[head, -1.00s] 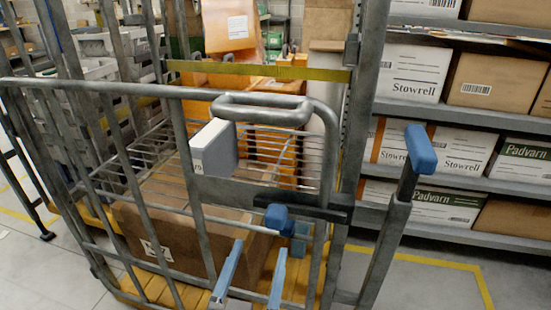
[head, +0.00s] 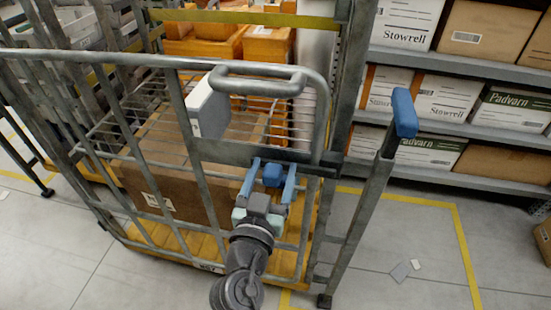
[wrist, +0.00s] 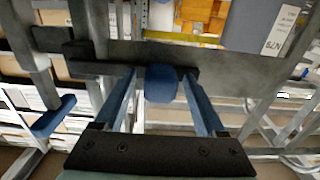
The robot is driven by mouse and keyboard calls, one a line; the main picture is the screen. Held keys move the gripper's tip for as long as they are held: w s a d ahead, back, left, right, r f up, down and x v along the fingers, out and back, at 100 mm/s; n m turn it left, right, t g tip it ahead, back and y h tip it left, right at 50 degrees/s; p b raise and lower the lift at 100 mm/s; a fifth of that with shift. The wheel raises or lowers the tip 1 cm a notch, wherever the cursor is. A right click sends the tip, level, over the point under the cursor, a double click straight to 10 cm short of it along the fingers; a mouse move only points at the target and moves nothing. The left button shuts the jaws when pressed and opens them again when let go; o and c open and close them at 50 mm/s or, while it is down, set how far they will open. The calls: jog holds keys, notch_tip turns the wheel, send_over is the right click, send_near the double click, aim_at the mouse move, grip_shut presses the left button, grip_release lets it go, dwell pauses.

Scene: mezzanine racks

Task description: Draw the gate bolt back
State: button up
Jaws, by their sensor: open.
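The gate bolt's blue knob (head: 272,175) sits on a dark bar at the grey plate of the mesh cage's gate (head: 175,66). The knob also shows in the wrist view (wrist: 161,84), in front of the black bolt bar (wrist: 108,62). My gripper (head: 273,166) is open, with one blue finger on each side of the knob. In the wrist view, the fingers (wrist: 159,74) have visible gaps to the knob on both sides. The bar's right part crosses toward the gate post.
A blue-tipped lever (head: 404,112) stands upright right of the gate. A brown carton (head: 185,180) lies inside the cage on a yellow base. Shelves of boxes (head: 445,98) stand at the right. The floor at front right is mostly clear.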

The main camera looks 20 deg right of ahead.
jog(key=shift+x, duration=1.35)
jog(key=shift+c, duration=0.3)
grip_shut()
jog(key=shift+a, duration=0.1)
